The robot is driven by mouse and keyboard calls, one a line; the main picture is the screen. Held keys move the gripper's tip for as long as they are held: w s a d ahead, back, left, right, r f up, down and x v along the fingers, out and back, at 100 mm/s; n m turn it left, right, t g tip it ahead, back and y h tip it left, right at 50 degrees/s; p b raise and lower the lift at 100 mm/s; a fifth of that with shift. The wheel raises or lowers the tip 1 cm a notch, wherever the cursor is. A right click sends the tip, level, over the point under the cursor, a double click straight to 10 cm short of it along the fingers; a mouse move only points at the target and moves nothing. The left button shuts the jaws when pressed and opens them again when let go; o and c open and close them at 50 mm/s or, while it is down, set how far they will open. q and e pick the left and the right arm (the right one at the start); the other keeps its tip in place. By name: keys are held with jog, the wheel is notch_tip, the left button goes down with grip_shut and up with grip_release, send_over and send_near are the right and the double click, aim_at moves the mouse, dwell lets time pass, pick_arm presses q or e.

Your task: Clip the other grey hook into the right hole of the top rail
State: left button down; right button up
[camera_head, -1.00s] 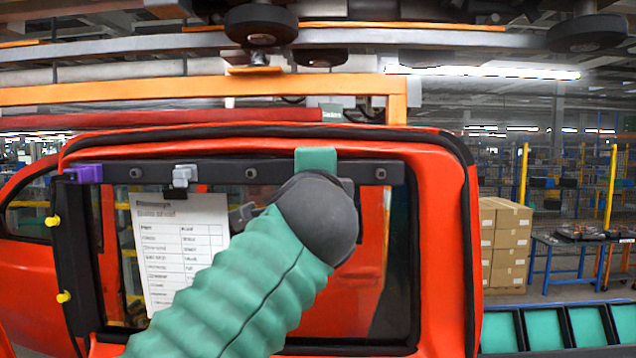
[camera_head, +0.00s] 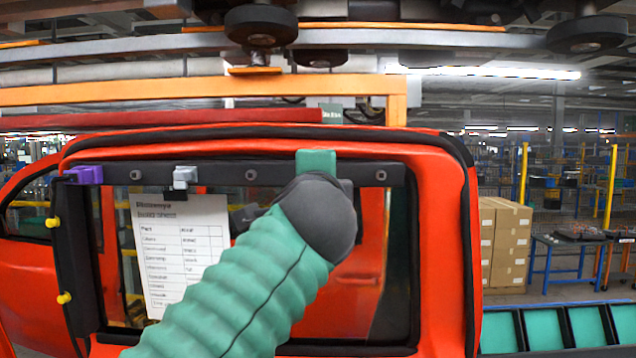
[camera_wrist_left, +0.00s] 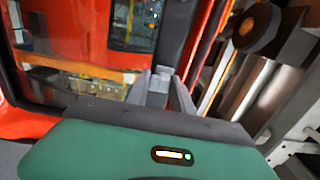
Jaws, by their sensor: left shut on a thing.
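The black top rail (camera_head: 222,173) runs across the upper part of the red door's window opening. Its right hole (camera_head: 381,174) is visible, right of my wrist. One grey hook (camera_head: 185,176) sits on the rail left of centre, with a printed sheet (camera_head: 180,255) hanging below it. My left arm reaches up from the lower left, and its wrist hides part of the rail. In the left wrist view, my left gripper (camera_wrist_left: 161,78) is shut on the other grey hook (camera_wrist_left: 157,84), close to a dark bar; contact is unclear. My right gripper is not in view.
A purple piece (camera_head: 85,174) is at the rail's left end, above a black upright with yellow knobs (camera_head: 53,222). The red door frame (camera_head: 452,230) borders the opening on the right. Cartons (camera_head: 505,240) and green-lined bins (camera_head: 545,328) stand farther right.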

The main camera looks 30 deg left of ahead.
pick_arm(q)
jog(key=shift+w+a+r, duration=0.1)
jog(key=shift+r, duration=0.05)
dwell(0.3)
jog(key=shift+w, duration=0.1)
jog(key=shift+w+a, duration=0.15)
jog(key=shift+a, duration=0.05)
jog(key=c, duration=1.1)
grip_release()
jog(key=shift+w, duration=0.1)
jog(key=shift+o, duration=0.3)
jog(key=shift+w, duration=0.1)
jog(key=shift+a+f, duration=0.1)
jog(key=shift+f, duration=0.15)
